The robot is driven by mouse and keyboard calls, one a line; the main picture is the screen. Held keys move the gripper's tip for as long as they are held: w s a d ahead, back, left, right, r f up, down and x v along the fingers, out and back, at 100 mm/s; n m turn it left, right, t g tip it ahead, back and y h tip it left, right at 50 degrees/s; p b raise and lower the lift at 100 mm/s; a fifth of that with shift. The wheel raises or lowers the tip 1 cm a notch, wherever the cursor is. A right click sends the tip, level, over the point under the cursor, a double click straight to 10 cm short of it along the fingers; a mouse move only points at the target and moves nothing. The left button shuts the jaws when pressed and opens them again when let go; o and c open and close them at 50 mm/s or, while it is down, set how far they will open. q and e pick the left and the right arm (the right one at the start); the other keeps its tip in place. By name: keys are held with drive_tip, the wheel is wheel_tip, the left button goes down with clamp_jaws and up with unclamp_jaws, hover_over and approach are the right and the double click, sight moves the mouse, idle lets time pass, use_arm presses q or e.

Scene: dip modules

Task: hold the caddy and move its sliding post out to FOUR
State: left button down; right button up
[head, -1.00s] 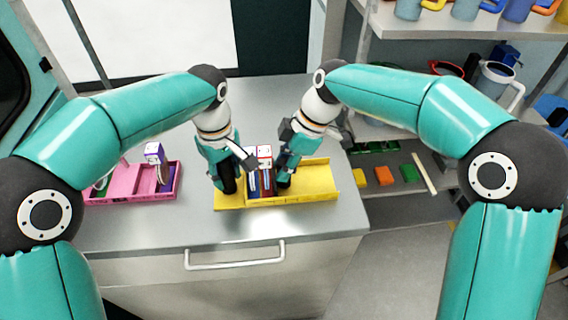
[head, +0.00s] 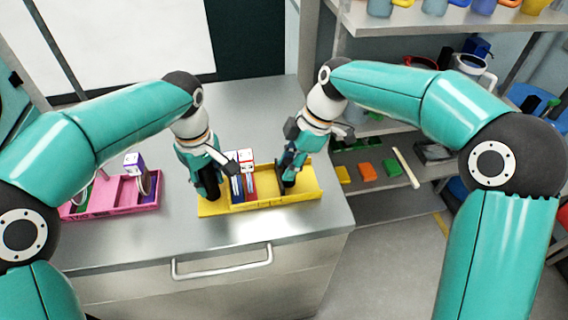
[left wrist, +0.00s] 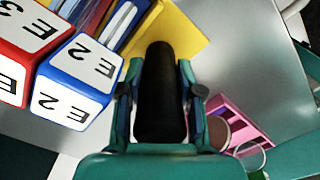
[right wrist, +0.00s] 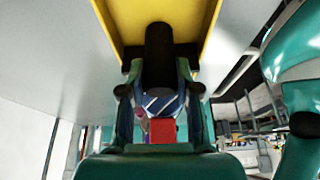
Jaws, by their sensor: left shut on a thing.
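The yellow caddy (head: 308,188) lies on the metal counter. A blue-sided module (head: 236,188) and a red-sided module (head: 249,184) stand upright side by side in its left half; white tops marked E 2 (left wrist: 75,75) and E 3 (left wrist: 30,25) show in the left wrist view. My left gripper (head: 208,190) is shut on the caddy at its left end, left of the modules. My right gripper (head: 286,184) reaches down into the caddy right of the modules, with a gap between. It hides the sliding post, and its jaw opening is unclear. Yellow caddy walls flank it in the right wrist view (right wrist: 205,20).
A pink caddy (head: 112,209) with a purple-and-white module (head: 134,163) stands on the counter to the left. A shelf at right holds coloured blocks (head: 366,172) and mugs (head: 475,66). The counter in front of the yellow caddy is clear, above the drawer handle (head: 222,268).

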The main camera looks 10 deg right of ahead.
drive_tip(key=o, duration=0.5)
drive_tip(key=shift+c, duration=0.2)
drive_tip(key=v, duration=1.1)
drive_tip(key=shift+d+r, duration=0.25)
drive_tip(key=shift+r, duration=0.1)
use_arm(q)
drive_tip(key=c, duration=1.1)
unclamp_jaws()
drive_tip(key=shift+r, duration=0.1)
